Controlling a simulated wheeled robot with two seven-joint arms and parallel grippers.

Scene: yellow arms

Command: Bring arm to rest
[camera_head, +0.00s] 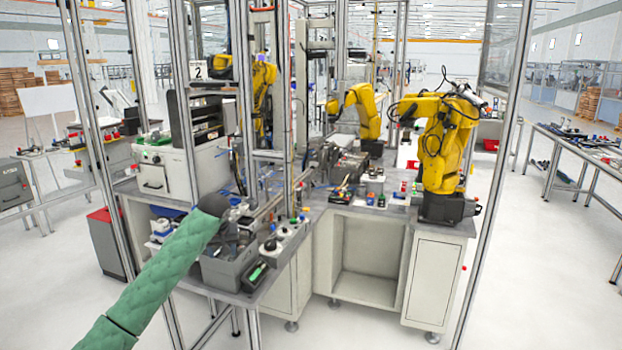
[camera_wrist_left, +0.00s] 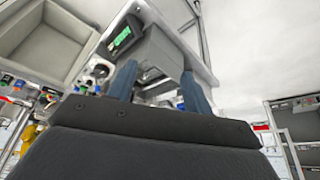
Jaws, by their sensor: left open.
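My left arm, in a green padded sleeve (camera_head: 165,268), reaches in from the lower left in the head view. Its dark wrist end (camera_head: 213,204) is over the near-left part of the workbench. In the left wrist view my left gripper (camera_wrist_left: 158,88) shows two blue-grey fingers set apart, with nothing held between them. Beyond the fingers are the bench and a grey box (camera_wrist_left: 155,48). My right arm and gripper are not in view.
A grey bin (camera_head: 228,270) stands at the bench's near edge, close to the wrist. A white machine (camera_head: 163,170) and metal frame posts (camera_head: 182,95) stand around the bench. Yellow robot arms (camera_head: 440,145) stand farther right. The floor (camera_head: 370,335) in front is clear.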

